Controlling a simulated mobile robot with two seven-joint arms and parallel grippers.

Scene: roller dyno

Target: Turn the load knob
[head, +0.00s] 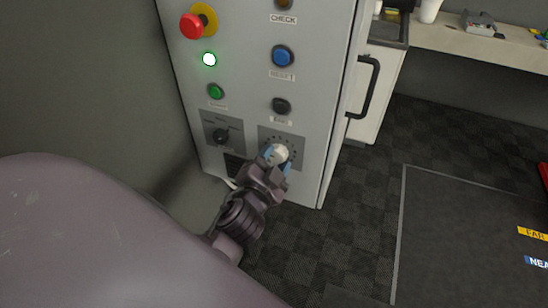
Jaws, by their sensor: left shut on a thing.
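A grey control cabinet (239,85) stands upright in front of me. A pale round knob (280,152) sits low on its right side, on a grey plate with a ring of dial marks. I take this to be the load knob; its label is not readable. My left gripper (277,156) has its blue-tipped fingers on either side of this knob and is shut on it. The gripper and wrist cover the lower part of the knob's plate. My right gripper is not in view.
A black selector knob (221,136) sits left of the pale knob. Above are a black button (282,106), blue button (283,56), green button (215,92), lit lamp (209,59) and red emergency stop (192,26). A black door handle (365,87) juts out at right. Dark floor lies beyond.

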